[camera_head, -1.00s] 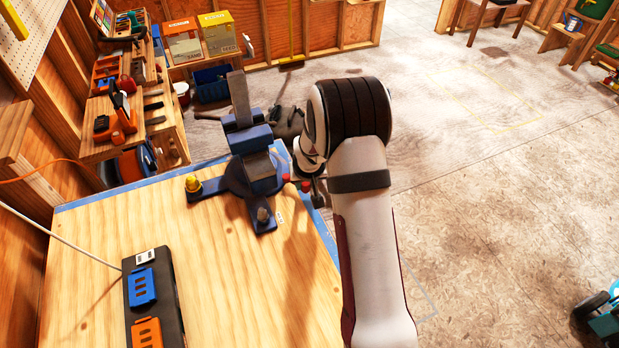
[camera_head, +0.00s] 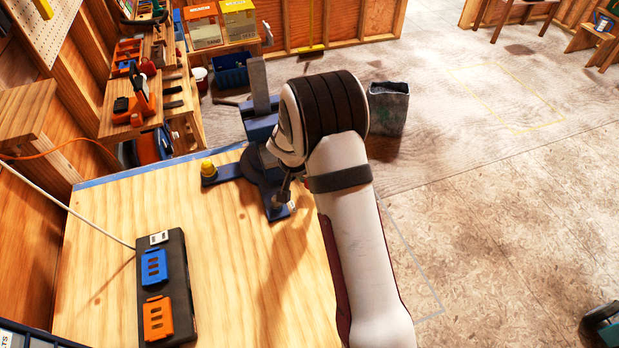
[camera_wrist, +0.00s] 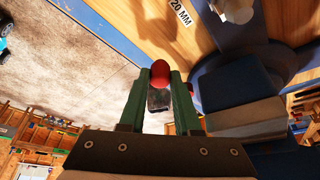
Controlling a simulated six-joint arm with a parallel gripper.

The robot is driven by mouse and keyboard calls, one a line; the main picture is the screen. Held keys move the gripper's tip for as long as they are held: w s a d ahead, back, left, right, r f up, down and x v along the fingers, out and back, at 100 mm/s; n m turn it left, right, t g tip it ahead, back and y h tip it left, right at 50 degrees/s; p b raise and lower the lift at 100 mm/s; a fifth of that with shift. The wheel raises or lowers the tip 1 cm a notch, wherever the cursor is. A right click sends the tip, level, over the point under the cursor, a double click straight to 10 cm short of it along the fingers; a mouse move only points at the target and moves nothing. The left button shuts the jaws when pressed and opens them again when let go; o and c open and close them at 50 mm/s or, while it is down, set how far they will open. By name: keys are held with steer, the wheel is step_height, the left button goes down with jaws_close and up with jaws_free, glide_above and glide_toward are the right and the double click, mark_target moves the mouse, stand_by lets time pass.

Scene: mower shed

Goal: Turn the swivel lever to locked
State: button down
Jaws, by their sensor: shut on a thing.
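A blue and grey bench vise (camera_head: 260,128) stands on a dark swivel base at the far edge of the wooden bench, partly hidden by my wrist. In the wrist view, the swivel lever's red ball knob (camera_wrist: 160,68) sits between the tips of my gripper's green fingers (camera_wrist: 161,78), which are shut on it. A dark grey piece shows between the fingers below the knob. The vise's blue body also shows in the wrist view (camera_wrist: 232,88).
A yellow knob (camera_head: 207,167) stands on the base's left foot. A black block (camera_head: 176,250) with blue and orange pieces lies on the bench (camera_head: 110,265), with a pale cable (camera_head: 70,210) running to it. A dark bin (camera_head: 388,108) stands on the floor behind my wrist.

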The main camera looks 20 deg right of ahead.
stand_by(0.3)
steer(key=c, duration=0.6)
jaws_free()
steer(key=v, duration=1.5)
steer(key=shift+r, duration=0.35)
steer(key=s+a+r+n+g+y, duration=0.1)
steer(key=s+a, duration=0.1)
steer(key=s, duration=0.8)
steer(key=s+a+r+n+g+y, duration=0.1)
steer(key=s+a+y, duration=0.1)
steer(key=s, duration=0.8)
steer(key=s+a+r+n+g+y, duration=0.1)
steer(key=s+a+r+y, duration=0.1)
steer(key=s, duration=0.8)
steer(key=shift+s+a+n, duration=0.25)
steer(key=shift+a+n, duration=0.05)
steer(key=shift+a, duration=0.1)
